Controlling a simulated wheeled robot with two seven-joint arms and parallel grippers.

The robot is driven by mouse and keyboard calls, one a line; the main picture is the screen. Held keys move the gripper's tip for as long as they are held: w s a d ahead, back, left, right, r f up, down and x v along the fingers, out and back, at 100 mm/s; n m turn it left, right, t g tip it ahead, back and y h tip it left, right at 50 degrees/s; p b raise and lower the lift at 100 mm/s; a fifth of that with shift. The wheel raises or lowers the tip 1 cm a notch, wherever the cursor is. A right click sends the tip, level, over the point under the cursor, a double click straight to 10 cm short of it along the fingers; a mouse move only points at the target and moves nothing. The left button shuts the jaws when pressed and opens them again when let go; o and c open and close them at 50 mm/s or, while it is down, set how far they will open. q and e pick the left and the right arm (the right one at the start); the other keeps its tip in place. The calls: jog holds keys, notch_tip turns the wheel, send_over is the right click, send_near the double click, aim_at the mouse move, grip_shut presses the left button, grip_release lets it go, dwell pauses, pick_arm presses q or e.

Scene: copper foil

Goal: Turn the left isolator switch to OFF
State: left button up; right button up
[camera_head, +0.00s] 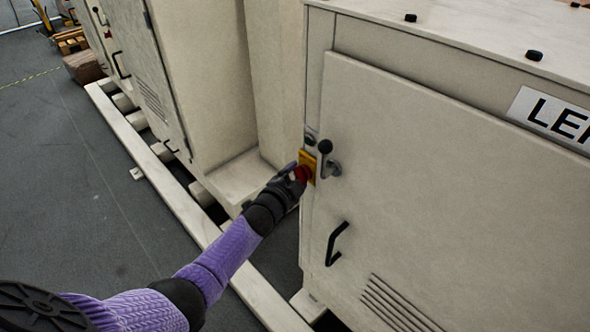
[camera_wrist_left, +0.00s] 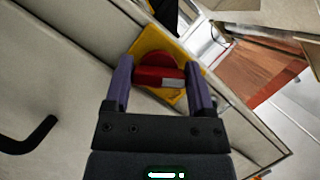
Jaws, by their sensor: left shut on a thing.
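The left isolator switch is a red rotary handle (camera_wrist_left: 158,76) on a yellow plate (camera_head: 308,161), mounted on the narrow left part of the cabinet front. My left gripper (camera_head: 298,172) reaches it from the left, and in the left wrist view its two fingers (camera_wrist_left: 160,88) stand on either side of the red handle and are shut on it. A white mark shows on one end of the handle. The gripper partly hides the switch in the head view. My right gripper is in neither view.
A lever with a black ball knob (camera_head: 325,147) stands just right of the switch. A black door handle (camera_head: 336,243) and vent slots sit lower on the cabinet door (camera_head: 440,190). Another cabinet (camera_head: 205,80) stands to the left. Grey floor (camera_head: 70,180) is clear at far left.

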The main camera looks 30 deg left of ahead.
pick_arm(q)
jog(key=shift+n+g+h+p, duration=0.4)
jog(key=shift+n+p, duration=0.3)
jog(key=shift+n, duration=0.1)
jog(key=o, duration=1.2)
jog(key=p+v, duration=0.3)
jog(key=v, duration=0.2)
jog(key=shift+r+p, duration=0.25)
jog(key=shift+p, duration=0.1)
jog(key=p, duration=0.2)
send_near(296, 177)
jog(key=shift+f, duration=0.3)
